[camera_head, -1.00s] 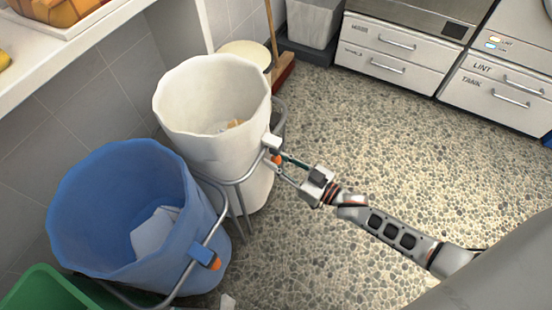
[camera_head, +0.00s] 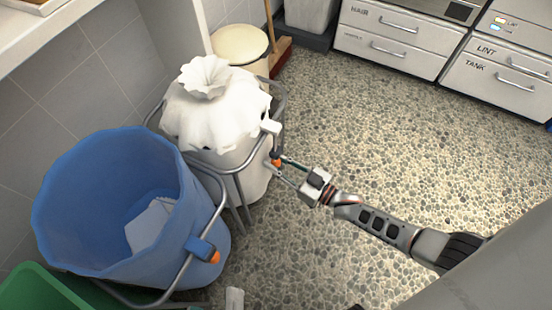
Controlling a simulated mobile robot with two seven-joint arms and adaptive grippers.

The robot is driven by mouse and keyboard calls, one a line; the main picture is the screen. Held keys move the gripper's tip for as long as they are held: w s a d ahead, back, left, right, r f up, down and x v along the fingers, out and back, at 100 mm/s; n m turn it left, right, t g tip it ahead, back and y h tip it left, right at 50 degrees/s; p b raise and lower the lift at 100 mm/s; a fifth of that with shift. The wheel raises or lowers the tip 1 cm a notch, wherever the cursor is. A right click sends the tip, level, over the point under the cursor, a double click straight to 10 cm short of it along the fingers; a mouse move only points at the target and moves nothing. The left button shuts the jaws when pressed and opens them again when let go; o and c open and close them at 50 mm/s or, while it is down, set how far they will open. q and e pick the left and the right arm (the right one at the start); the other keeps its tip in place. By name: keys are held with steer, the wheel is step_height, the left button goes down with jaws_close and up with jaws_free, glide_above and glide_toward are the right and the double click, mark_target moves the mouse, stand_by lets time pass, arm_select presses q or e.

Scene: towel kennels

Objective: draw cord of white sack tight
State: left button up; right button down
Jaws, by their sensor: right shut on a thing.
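The white sack (camera_head: 214,112) hangs in a grey metal stand at the left centre. Its mouth is gathered into a ruffled bunch (camera_head: 205,76) on top, and its contents are hidden. An orange cord end (camera_head: 276,163) sits at the sack's right side, below a white block (camera_head: 271,127) on the rim. My right gripper (camera_head: 284,166) is shut on the orange cord end, with its arm reaching in from the lower right. My left gripper is not in view.
A blue sack (camera_head: 75,235) with a pale cloth (camera_head: 150,225) inside stands open in front. A green bin (camera_head: 45,290) is at the lower left. A lidded bin (camera_head: 241,43) and a broom (camera_head: 281,55) stand behind. Drawers (camera_head: 398,35) line the back; the pebbled floor is mostly clear.

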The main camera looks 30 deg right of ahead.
steer(key=shift+f, duration=0.25)
steer(key=c, duration=1.8)
jaws_free()
steer(key=shift+f, duration=0.1)
steer(key=v, duration=1.2)
